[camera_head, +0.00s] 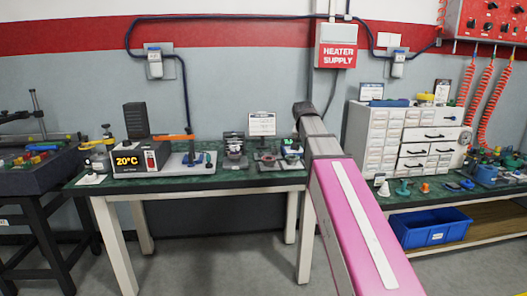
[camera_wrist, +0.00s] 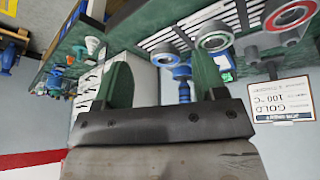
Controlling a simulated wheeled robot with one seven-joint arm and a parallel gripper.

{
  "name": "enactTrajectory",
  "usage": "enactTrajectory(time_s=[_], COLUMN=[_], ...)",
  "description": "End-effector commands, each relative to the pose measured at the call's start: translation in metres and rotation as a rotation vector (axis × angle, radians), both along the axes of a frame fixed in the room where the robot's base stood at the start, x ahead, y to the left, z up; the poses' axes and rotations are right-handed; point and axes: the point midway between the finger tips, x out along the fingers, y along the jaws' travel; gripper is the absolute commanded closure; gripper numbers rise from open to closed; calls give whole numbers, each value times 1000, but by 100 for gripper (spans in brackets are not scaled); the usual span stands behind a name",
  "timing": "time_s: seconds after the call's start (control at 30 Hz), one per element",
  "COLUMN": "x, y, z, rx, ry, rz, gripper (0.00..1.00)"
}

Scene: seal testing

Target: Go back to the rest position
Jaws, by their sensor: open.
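My gripper (camera_head: 303,109) shows in the head view as a dark block at the far end of my pink and grey arm. It stands in front of the wall, over the right end of the green-topped table (camera_head: 205,182). In the wrist view my gripper (camera_wrist: 163,75) has its two green fingers apart, with nothing held between them. A blue fitting (camera_wrist: 182,82) shows in the gap, behind the fingers. The wrist picture is upside down. Several ring-shaped parts, such as a red-ringed one (camera_wrist: 290,14), show past the fingers.
The table holds a 20°C heater unit (camera_head: 140,158), small fixtures (camera_head: 234,150) and a sign (camera_head: 262,124). A white drawer cabinet (camera_head: 380,140) stands right of my arm. A blue bin (camera_head: 432,236) sits on the shelf below. Floor shows between the tables.

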Motion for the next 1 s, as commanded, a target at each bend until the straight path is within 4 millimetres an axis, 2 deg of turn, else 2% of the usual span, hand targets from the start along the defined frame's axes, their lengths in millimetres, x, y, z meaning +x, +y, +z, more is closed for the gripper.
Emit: enactTrajectory(time_s=[0.33, 0.57, 0.77, 1.0], x=[-10, -24, -48, -85], y=[-2, -3, -5, -9], z=[-35, -77, -137, -209], rx=[2, 7, 17, 35], ry=[31, 66, 119, 187], rz=[28, 63, 112, 176], gripper=[35, 35, 35, 35])
